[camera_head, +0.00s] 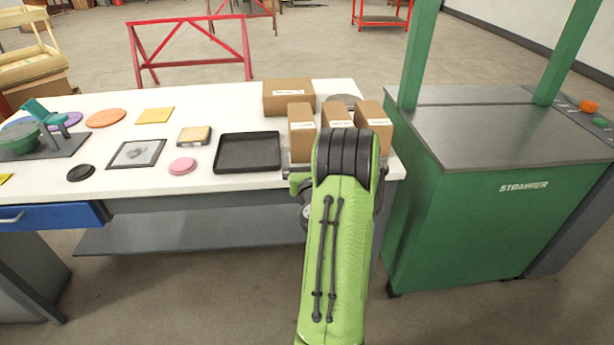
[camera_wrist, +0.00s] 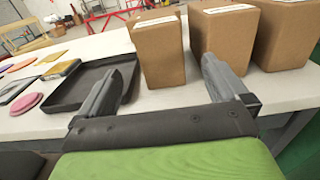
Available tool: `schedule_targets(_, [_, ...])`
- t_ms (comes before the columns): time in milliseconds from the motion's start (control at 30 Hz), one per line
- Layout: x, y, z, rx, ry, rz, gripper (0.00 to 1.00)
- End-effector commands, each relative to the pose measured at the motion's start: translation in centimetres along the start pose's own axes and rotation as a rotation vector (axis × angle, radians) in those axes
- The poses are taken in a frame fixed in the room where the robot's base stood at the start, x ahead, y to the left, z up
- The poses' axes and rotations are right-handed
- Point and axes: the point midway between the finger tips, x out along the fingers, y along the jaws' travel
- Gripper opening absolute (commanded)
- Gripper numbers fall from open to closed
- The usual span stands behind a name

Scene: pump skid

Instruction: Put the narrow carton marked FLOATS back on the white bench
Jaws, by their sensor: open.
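Several brown cartons stand on the white bench (camera_head: 205,100). Three upright narrow ones form a row: left carton (camera_head: 301,121), middle carton (camera_head: 335,114) and right carton (camera_head: 374,115). Their labels are too small to read, so I cannot tell which is marked FLOATS. In the wrist view the left carton (camera_wrist: 160,52) is ahead, between the fingers of my open gripper (camera_wrist: 167,75). The right finger reaches toward the gap beside the middle carton (camera_wrist: 226,35); contact cannot be told.
A black tray (camera_head: 248,152) lies left of the cartons, close to my left finger in the wrist view. A wide carton (camera_head: 288,97) and a grey round object (camera_head: 344,100) are behind. A green strapper machine (camera_head: 490,185) stands right of the bench. Flat items lie further left.

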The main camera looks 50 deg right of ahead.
Motion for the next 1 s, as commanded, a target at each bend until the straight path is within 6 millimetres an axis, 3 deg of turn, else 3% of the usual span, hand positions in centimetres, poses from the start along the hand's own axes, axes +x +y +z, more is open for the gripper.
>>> schedule_targets(267, [-1.0,0.1,0.1,-0.001,-0.001,0.002,1.0])
schedule_targets(333, [-1.0,1.1,0.6,-0.03,-0.006,0.031,1.0])
schedule_targets(367, [-1.1,2.2,1.1,-0.066,-0.012,0.068,1.0])
schedule_targets(467, [-2.8,9.8,3.7,-0.333,-0.063,0.304,1.0])
schedule_targets(500, [-4.5,14.0,4.8,-0.501,-0.105,0.438,1.0])
schedule_targets(567, [-8.3,20.0,5.8,-0.799,-0.193,0.652,1.0])
schedule_targets(600, [-11.7,23.5,6.0,-1.021,-0.273,0.794,1.0])
schedule_targets(700, [-20.7,28.1,5.5,-1.584,-0.516,1.098,1.0])
schedule_targets(767, [-25.5,28.1,4.8,-1.898,-0.673,1.239,1.0])
schedule_targets(800, [-28.4,27.2,4.4,-2.095,-0.778,1.318,1.0])
schedule_targets(900, [-34.0,23.0,3.8,-2.503,-1.014,1.477,1.0])
schedule_targets(933, [-35.1,21.6,3.8,2.516,1.039,-1.472,1.0])
schedule_targets(1000, [-37.3,18.4,3.6,2.346,1.012,-1.37,1.0])
